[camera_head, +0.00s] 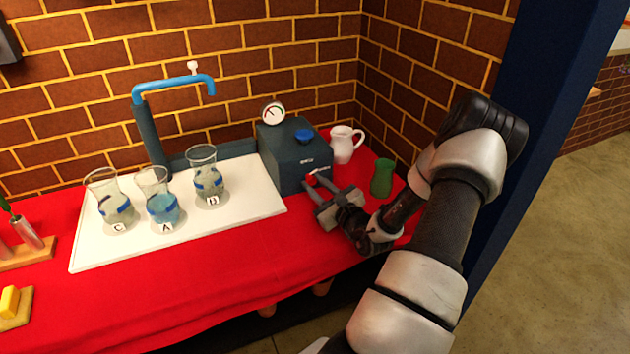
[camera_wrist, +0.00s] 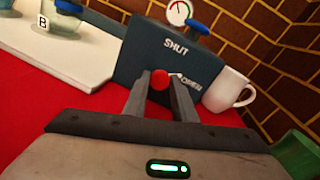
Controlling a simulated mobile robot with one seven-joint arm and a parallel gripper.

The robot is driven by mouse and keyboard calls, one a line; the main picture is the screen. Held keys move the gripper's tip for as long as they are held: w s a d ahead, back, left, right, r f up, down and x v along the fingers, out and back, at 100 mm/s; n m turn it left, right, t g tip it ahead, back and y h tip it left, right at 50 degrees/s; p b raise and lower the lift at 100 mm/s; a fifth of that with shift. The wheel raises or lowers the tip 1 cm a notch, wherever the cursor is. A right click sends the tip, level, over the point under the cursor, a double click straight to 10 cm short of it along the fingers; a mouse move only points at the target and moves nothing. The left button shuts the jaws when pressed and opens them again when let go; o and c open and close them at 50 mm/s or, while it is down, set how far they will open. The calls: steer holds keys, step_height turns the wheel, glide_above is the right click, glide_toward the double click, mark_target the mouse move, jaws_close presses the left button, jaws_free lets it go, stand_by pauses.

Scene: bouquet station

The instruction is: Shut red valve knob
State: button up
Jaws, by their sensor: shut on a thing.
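The red valve knob (camera_wrist: 159,85) is on the front face of a dark blue-grey box (camera_wrist: 150,50). The face carries the words SHUT at its upper part and OPEN at its lower right. My gripper (camera_wrist: 160,92) has its two fingers on either side of the knob and is shut on it. In the head view the red knob (camera_head: 312,177) shows as a small red spot between the fingertips of my gripper (camera_head: 316,184), at the box (camera_head: 290,160). The knob's pointing direction cannot be told from these frames.
A round gauge (camera_head: 273,113) and blue knob (camera_head: 304,136) sit on the box. A white pitcher (camera_head: 343,143) and green vase (camera_head: 382,178) stand to the right, close to my arm. Glass vases C (camera_head: 114,205), A (camera_head: 163,208) and B (camera_head: 207,180) stand on a white board (camera_head: 250,205) at left.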

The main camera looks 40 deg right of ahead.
steer(key=n, duration=0.3)
steer(key=shift+n+g, duration=0.3)
steer(key=shift+n+h+b, duration=0.4)
steer(key=shift+n+b, duration=0.5)
steer(key=shift+n, duration=0.3)
steer(key=n+b, duration=0.2)
steer(key=shift+a+n+g+h+b, duration=0.1)
steer(key=shift+n+g+h+b, duration=0.2)
steer(key=shift+n+b, duration=0.1)
steer(key=shift+r+n+h+b, duration=0.15)
steer(key=shift+n+h+b, duration=0.25)
steer(key=shift+n+b, duration=0.65)
steer(key=shift+n, duration=0.25)
steer(key=o, duration=1)
steer(key=shift+o, duration=0.2)
steer(key=shift+s, duration=0.1)
